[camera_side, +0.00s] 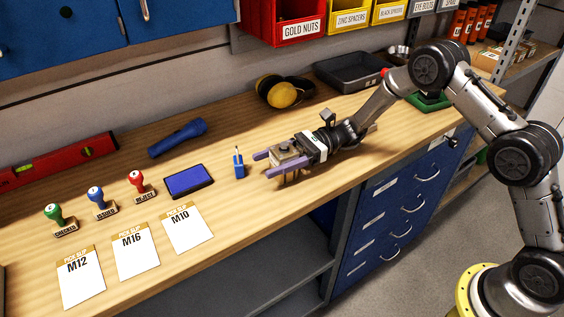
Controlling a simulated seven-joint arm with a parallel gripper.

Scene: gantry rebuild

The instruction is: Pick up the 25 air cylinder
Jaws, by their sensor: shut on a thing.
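My gripper (269,164) is low over the wooden bench near its front edge, its purple fingers pointing left. It is shut on a small grey-brown metal block (287,150) between the fingers, which looks like the air cylinder. The fingers hide part of it and I cannot read a 25 on it. I cannot tell whether the block touches the bench top. No other air cylinder is visible.
A blue bottle (239,166) stands just left of the fingers, with a blue ink pad (188,181) beyond. Pick-slip cards (187,229) and several stamps lie further left. Yellow-black earmuffs (284,92) and a dark tray (355,72) are behind.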

